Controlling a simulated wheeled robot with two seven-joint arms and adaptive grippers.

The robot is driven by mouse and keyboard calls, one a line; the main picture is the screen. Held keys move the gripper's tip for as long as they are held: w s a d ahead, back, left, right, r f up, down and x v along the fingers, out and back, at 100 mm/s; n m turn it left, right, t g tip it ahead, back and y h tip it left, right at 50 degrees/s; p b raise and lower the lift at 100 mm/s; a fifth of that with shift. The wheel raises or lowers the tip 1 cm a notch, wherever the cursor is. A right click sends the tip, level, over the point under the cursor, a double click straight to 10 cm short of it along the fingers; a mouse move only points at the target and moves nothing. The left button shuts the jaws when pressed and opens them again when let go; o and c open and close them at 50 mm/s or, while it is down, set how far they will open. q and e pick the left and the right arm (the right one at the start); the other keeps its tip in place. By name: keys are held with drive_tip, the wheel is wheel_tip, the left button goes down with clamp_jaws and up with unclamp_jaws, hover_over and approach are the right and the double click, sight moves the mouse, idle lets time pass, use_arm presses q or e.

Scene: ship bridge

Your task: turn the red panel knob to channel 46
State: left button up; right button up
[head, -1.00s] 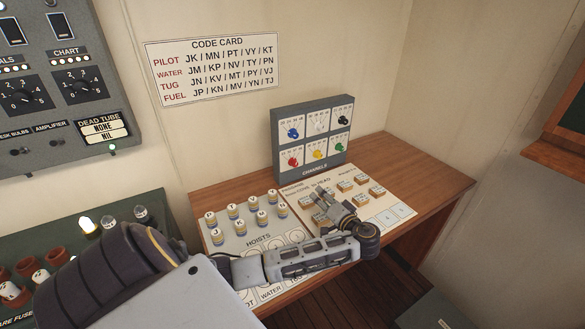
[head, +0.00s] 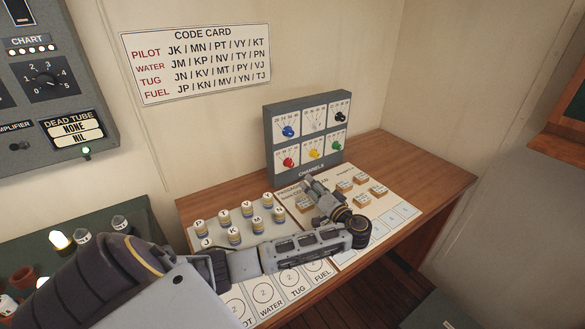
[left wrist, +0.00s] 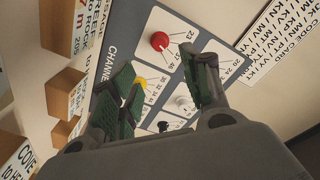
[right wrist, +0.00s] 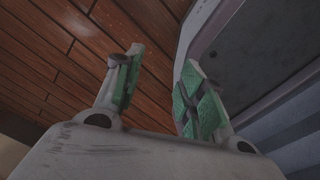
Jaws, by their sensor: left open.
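The red knob (head: 288,162) is at the lower left of the grey channels panel (head: 305,173), which stands upright on the wooden desk. In the left wrist view the red knob (left wrist: 159,41) shows beyond the fingers, with small numbers beside it; its exact setting is too small to read. My left gripper (head: 309,181) is open and empty in front of the panel, low and slightly right of the red knob, apart from it. Its green-padded fingers (left wrist: 160,88) are spread in the left wrist view. My right gripper (right wrist: 160,82) is open and empty above the wooden floor.
A yellow knob (head: 314,153) sits right of the red one; blue (head: 289,131), white, black and green knobs are close by. Labelled wooden blocks (head: 362,180) and hoist pegs (head: 234,236) stand on the desk. The desk's right end (head: 420,180) is clear.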

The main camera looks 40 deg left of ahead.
use_arm(q)
drive_tip(key=shift+w+a, duration=0.1)
drive_tip(key=shift+a, duration=0.2)
drive_tip(key=shift+w+a, duration=0.2)
drive_tip(key=shift+a, duration=0.45)
drive_tip(key=p, duration=0.1)
approach(292, 165)
drive_tip(key=a, duration=0.3)
drive_tip(key=x, duration=0.5)
drive_tip(key=shift+w+d+p, duration=0.15)
drive_tip(key=shift+w+p, duration=0.15)
drive_tip(key=shift+w, duration=0.05)
drive_tip(key=shift+w+a, duration=0.2)
drive_tip(key=shift+a, duration=0.4)
drive_tip(key=shift+c, duration=0.6)
clamp_jaws()
use_arm(e)
drive_tip(key=a+r, duration=0.1)
drive_tip(key=a, duration=0.1)
drive_tip(key=shift+a+r, duration=0.35)
drive_tip(key=shift+a, duration=0.05)
